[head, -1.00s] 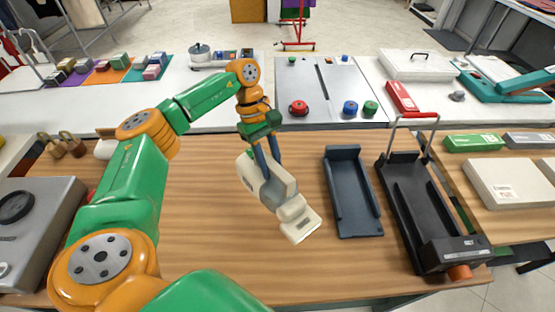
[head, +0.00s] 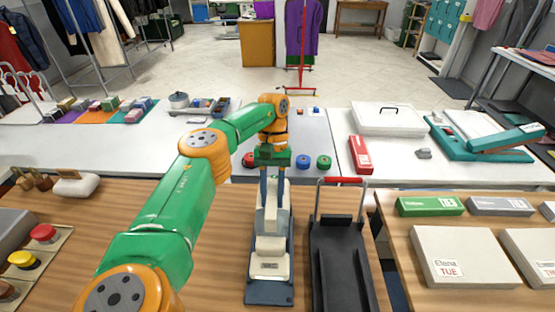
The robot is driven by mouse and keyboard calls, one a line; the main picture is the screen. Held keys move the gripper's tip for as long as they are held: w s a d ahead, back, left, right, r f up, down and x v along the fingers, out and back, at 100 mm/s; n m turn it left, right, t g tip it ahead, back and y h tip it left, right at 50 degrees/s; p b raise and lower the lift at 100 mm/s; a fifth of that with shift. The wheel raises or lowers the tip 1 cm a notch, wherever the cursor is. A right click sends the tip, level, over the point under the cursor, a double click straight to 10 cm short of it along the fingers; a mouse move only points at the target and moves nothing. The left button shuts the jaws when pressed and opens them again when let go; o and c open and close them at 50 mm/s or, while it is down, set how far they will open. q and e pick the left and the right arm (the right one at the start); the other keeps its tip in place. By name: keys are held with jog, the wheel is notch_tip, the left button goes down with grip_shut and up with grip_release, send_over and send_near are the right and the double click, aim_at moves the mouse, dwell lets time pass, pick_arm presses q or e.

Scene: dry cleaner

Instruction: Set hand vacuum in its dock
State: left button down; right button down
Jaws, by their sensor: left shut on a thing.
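The cream hand vacuum (head: 270,245) is upright in line with the dark blue dock (head: 269,293), its wide end toward me. The dock's front end and right edge show around it; the vacuum hides most of the rest. I cannot tell whether the vacuum rests in the dock or hovers just above it. My left gripper (head: 272,190) points down and is shut on the vacuum's upper part. My right gripper is not in view.
A black tray-like stand with a red handle (head: 338,182) stands close on the dock's right. White boxes (head: 462,255) lie on the right table. A red button (head: 43,232) and a yellow one sit at left.

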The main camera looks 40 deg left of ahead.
pick_arm(q)
jog(key=shift+s+a+f, duration=0.1)
jog(key=shift+f, duration=0.25)
notch_tip(320, 180, down, 9)
jog(key=b, duration=0.8)
jog(key=shift+s+a+f, duration=0.1)
jog(key=shift+s+f, duration=0.05)
jog(key=shift+f+b, duration=0.5)
jog(key=shift+b, duration=0.05)
jog(key=shift+f+b, duration=0.3)
jog(key=shift+b, duration=0.05)
jog(key=c, duration=0.5)
grip_release()
